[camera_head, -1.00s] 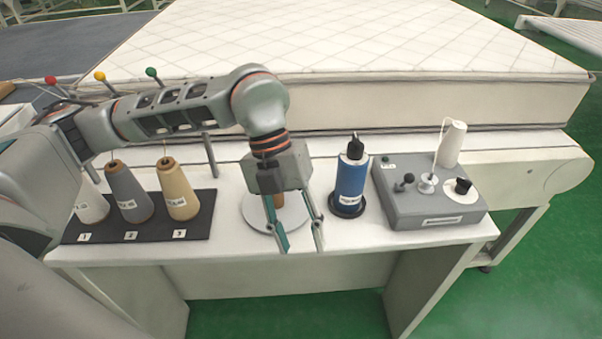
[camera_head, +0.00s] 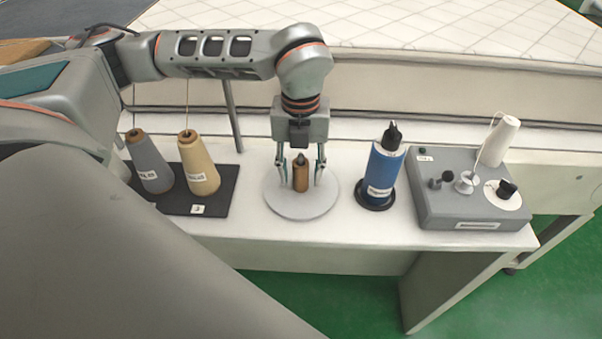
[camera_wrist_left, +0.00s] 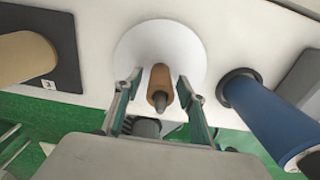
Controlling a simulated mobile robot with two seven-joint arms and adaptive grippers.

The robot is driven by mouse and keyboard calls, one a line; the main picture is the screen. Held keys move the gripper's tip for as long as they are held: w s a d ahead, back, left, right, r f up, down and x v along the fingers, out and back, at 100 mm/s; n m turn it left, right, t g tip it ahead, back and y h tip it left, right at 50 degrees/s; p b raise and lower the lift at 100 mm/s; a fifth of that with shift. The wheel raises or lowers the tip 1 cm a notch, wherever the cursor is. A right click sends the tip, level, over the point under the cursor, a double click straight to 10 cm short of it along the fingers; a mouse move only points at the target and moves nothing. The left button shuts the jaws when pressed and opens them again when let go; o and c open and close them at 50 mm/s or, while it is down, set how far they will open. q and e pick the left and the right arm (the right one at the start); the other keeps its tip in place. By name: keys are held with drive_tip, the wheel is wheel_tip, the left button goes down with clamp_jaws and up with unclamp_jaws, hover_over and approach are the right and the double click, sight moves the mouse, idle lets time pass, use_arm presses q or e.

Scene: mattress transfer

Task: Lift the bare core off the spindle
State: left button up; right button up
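The bare core (camera_head: 300,176) is a small brown tube with a dark tip. It stands upright at the middle of a round white plate (camera_head: 302,211). In the left wrist view the core (camera_wrist_left: 160,82) shows the grey spindle tip sticking out of its end. My left gripper (camera_head: 300,182) points down over the plate with one finger on each side of the core. Its fingers (camera_wrist_left: 160,98) are open, with a gap to the core on both sides in the left wrist view. My right gripper is not in view.
A blue spool (camera_head: 382,172) stands on a black base right of the plate. A grey box (camera_head: 440,200) with knobs and a white cone (camera_head: 500,142) is further right. Yellow (camera_head: 199,168) and grey (camera_head: 150,163) cones stand on a dark mat at left. A mattress lies behind.

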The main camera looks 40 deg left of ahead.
use_arm(q)
drive_tip(key=shift+f, duration=0.8)
clamp_jaws()
wheel_tip(320, 180, up, 20)
drive_tip(key=p, duration=0.1)
idle(0.5)
